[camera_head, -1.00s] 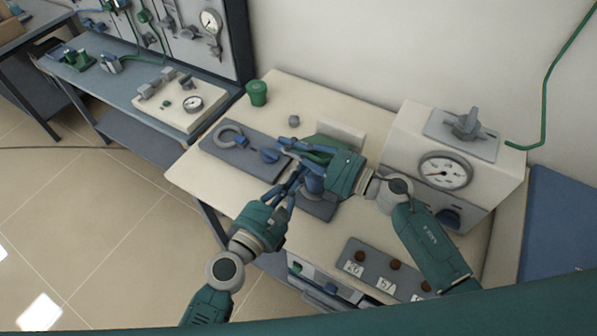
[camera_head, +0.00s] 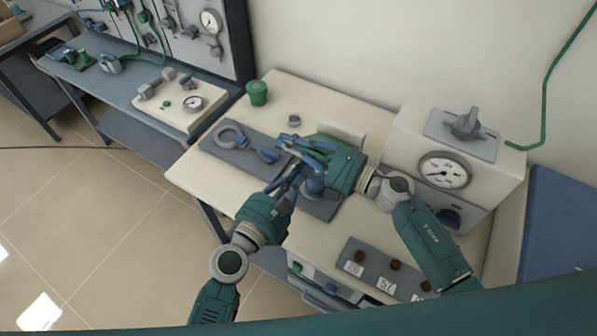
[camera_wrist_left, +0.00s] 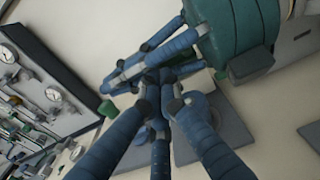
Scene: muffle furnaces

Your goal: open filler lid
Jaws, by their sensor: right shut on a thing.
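A blue cylindrical fitting (camera_head: 315,185) stands on a grey plate (camera_head: 318,209) on the cream bench top, partly covered by my right gripper. I cannot make out the filler lid separately. My right gripper (camera_head: 297,152) reaches in over the fitting with its blue fingers pointing left. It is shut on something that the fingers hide. My left gripper (camera_head: 291,178) comes from below, its fingertips close under the right fingers. In the left wrist view its fingers (camera_wrist_left: 166,92) overlap the right gripper's fingers (camera_wrist_left: 150,62). Whether they touch, or hold anything, is unclear.
A grey plate (camera_head: 220,148) with a ring and blue knob lies left of the grippers. A green cup (camera_head: 257,92) and a small grey knob (camera_head: 294,121) stand behind. A cream gauge box (camera_head: 425,145) is at right. A panel with labelled brown knobs (camera_head: 377,272) is in front.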

